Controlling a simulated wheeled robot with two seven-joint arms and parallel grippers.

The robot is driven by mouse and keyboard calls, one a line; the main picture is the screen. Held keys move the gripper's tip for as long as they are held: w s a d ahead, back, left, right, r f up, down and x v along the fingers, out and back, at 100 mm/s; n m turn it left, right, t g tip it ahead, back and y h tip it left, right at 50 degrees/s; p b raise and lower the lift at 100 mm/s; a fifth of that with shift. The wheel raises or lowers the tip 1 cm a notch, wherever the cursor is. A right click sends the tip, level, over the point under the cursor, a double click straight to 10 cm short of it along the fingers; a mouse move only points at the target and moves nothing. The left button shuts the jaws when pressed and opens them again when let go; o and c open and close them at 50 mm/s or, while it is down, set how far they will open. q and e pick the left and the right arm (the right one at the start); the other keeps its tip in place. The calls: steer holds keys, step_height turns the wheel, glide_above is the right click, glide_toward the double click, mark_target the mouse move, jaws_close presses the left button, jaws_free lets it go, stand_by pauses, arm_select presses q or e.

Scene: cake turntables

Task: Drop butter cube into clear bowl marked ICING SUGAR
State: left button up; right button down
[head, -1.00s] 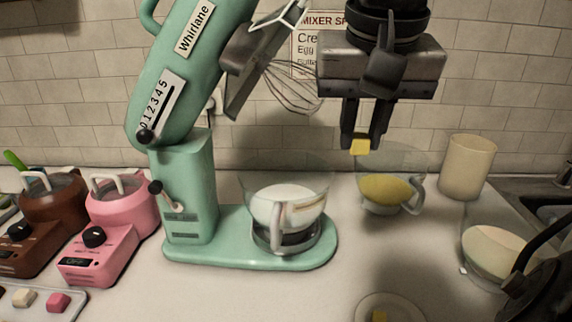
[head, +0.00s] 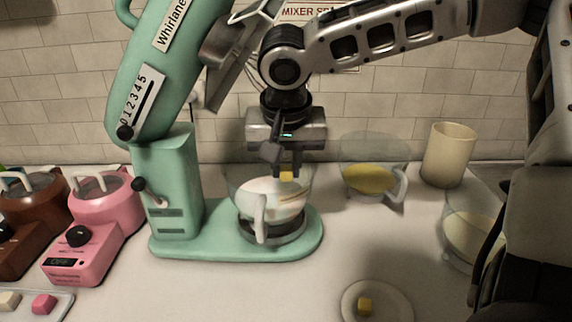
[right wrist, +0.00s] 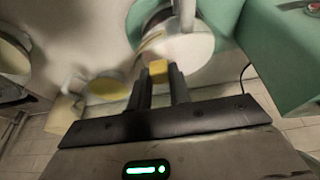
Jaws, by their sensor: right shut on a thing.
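My right gripper (head: 287,170) is shut on a yellow butter cube (head: 286,176) and holds it over the clear bowl (head: 247,200) on the mixer's base, which contains white material. In the right wrist view the cube (right wrist: 158,69) sits between the two fingertips (right wrist: 160,78), with the white-filled bowl (right wrist: 190,45) beyond it. I cannot read an ICING SUGAR marking on any bowl. A second yellow cube (head: 365,304) lies on a small plate (head: 391,305) at the front. My left gripper is not in view.
The green mixer (head: 176,190) stands left of the gripper, its tilted head above. A clear bowl with yellow contents (head: 370,179), a beige canister (head: 448,155) and another bowl (head: 468,236) are to the right. Pink (head: 92,245) and brown (head: 28,222) appliances stand left.

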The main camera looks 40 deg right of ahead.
steer(key=shift+f, duration=0.1)
steer(key=shift+f+b, duration=0.35)
steer(key=shift+f, duration=0.3)
steer(key=c, duration=1.3)
jaws_free()
steer(key=p+v, duration=0.1)
steer(key=v, duration=1.2)
steer(key=shift+r, duration=0.2)
steer(key=shift+d+f, duration=0.1)
